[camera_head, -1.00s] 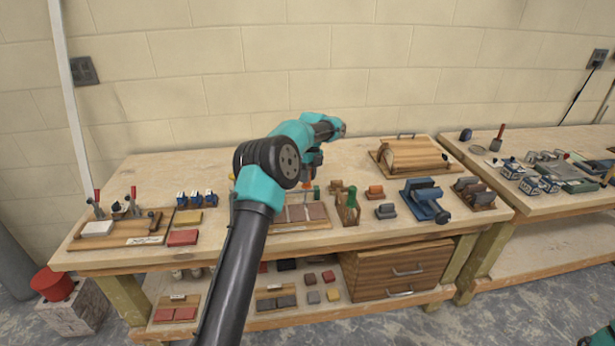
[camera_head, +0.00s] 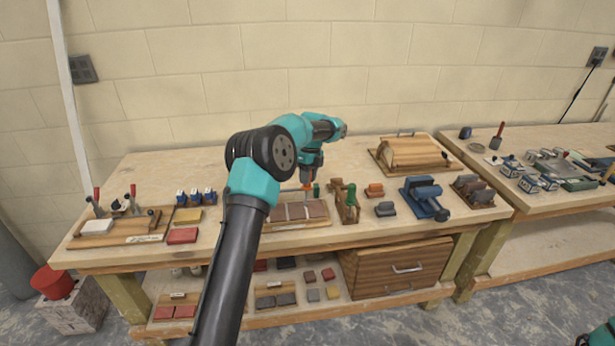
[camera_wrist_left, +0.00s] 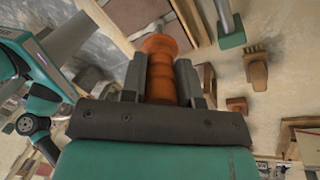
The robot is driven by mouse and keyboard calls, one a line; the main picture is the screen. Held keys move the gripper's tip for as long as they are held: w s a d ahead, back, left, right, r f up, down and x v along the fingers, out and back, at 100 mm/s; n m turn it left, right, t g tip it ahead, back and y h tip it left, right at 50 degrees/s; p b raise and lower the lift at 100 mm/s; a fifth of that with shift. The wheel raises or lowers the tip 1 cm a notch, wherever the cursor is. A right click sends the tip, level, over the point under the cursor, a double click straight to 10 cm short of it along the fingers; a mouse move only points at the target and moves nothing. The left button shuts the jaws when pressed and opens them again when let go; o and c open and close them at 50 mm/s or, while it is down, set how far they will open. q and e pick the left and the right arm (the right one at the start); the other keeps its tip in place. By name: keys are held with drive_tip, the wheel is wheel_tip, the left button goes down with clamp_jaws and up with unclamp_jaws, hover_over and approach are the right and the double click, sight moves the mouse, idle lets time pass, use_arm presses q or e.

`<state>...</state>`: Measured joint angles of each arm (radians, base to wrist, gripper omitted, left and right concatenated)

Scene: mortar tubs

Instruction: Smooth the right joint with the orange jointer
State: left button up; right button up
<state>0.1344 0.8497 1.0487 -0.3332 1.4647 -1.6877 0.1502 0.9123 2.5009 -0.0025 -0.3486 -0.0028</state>
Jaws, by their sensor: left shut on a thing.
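My left gripper (camera_head: 308,180) is shut on the orange jointer (camera_head: 307,187) and holds it upright over the brick panel (camera_head: 285,224). In the left wrist view the orange handle (camera_wrist_left: 161,72) sits between the two dark fingers of my left gripper (camera_wrist_left: 160,82). The panel carries reddish-brown bricks (camera_head: 318,209) with pale joints between them. The right joint (camera_head: 308,212) shows just below the jointer. The jointer's lower end is too small in the head view to tell whether it touches the joint. My right gripper is not in view.
The back left of the bench is clear.

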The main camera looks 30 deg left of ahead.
use_arm(q)
drive_tip(key=shift+s+d, duration=0.3)
drive_tip(key=shift+s, duration=0.05)
idle(0.3)
drive_tip(key=shift+s+d+r, duration=0.1)
drive_tip(key=shift+s+d, duration=0.35)
drive_tip(key=shift+s, duration=0.1)
drive_tip(key=shift+s, duration=0.1)
drive_tip(key=shift+s+d, duration=0.4)
drive_tip(key=shift+s, duration=0.05)
drive_tip(key=shift+s+d, duration=0.1)
drive_tip(key=shift+s, duration=0.05)
idle(0.4)
drive_tip(key=shift+s+d, duration=0.35)
drive_tip(key=shift+s, duration=0.1)
idle(0.3)
